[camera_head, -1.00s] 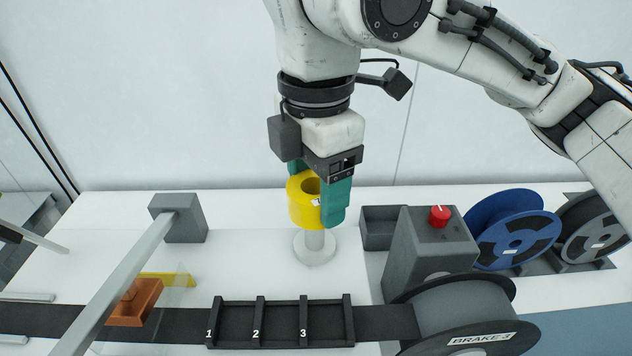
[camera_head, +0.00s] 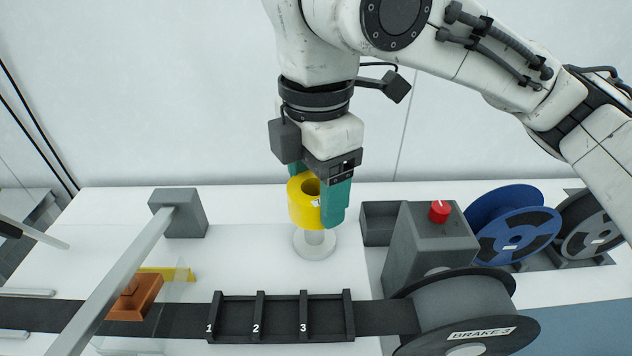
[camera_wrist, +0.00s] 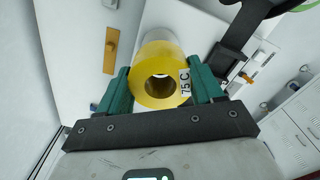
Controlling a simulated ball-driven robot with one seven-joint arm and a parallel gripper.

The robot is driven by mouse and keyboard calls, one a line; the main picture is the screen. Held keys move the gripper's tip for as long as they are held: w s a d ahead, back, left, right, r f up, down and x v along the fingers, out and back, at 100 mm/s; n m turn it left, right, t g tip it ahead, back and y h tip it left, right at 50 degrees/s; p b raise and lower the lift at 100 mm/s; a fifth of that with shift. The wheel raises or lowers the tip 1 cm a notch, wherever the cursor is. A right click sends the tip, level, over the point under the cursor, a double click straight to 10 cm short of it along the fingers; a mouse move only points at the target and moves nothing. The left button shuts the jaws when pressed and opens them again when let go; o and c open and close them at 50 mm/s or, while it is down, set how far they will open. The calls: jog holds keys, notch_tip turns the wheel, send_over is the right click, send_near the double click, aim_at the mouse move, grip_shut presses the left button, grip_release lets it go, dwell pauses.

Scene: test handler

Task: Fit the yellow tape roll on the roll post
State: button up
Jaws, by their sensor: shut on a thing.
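The yellow tape roll (camera_head: 303,207) is held upright between the green fingers of my gripper (camera_head: 320,198). In the wrist view, the roll (camera_wrist: 150,88), with a "75 C" label, sits between both fingers (camera_wrist: 162,92), its hole facing the camera. The white roll post (camera_head: 314,238) rises from a round base directly below the roll in the head view. Only the lower part of the post shows; its top is hidden by the roll. I cannot tell whether the post enters the roll's hole.
A black track with numbered slots (camera_head: 280,340) runs along the front. An orange block (camera_head: 136,298) sits at left under a grey bar (camera_head: 135,275).

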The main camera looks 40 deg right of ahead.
aim_at(316, 217)
jog(key=shift+f+b, duration=1.55)
jog(key=shift+f, duration=1.2)
jog(key=o, duration=1.2)
jog(key=shift+c, duration=0.2)
jog(key=shift+r, duration=0.15)
notch_tip(316, 217, up, 11)
jog(key=shift+f+p, duration=0.2)
jog(key=shift+p, duration=0.5)
